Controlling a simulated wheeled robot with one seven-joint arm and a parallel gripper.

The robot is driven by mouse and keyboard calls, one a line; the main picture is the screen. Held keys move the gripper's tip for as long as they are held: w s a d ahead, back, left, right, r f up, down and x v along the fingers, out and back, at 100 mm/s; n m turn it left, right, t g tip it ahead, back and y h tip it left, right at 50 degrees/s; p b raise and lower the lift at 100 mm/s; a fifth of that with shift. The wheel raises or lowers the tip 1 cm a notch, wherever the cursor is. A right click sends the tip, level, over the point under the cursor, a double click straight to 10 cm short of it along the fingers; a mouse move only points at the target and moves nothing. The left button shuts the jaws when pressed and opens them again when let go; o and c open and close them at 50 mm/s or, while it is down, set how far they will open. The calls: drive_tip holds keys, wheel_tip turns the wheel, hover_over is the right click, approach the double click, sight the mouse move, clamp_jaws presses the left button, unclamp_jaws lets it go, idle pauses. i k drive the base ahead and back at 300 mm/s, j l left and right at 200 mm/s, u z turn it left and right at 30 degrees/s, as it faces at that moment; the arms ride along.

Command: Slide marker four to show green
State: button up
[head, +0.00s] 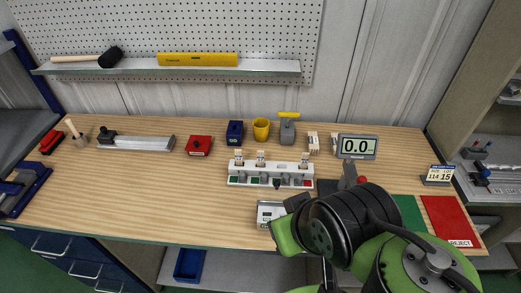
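A long white marker board (245,168) lies in the middle of the bench. Several small pale upright blocks stand along its back edge. Its front face carries small coloured windows: a green window (234,180) shows at the left end and a red window (307,183) at the right end. Which marker is number four is too small to read. A small dark piece shows at the board's front middle; I cannot tell whether it is a slider or a fingertip. My arm's black wrist covers the bench right of and in front of the board. My gripper's fingertips cannot be made out clearly.
A small light box (268,213) sits in front of the board, partly behind my arm. Behind the board stand a blue bin (235,133), a yellow cup (261,129) and a grey, yellow-handled tool (287,132). A red reject mat (450,220) lies right.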

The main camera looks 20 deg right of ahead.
sight(298, 181)
drive_tip(key=i+j+u, duration=0.1)
drive_tip(key=j+u, duration=0.25)
drive_tip(key=i+j+u, duration=0.15)
drive_tip(key=u, duration=0.25)
drive_tip(key=i+j+u, duration=0.2)
drive_tip(key=j+u, duration=0.15)
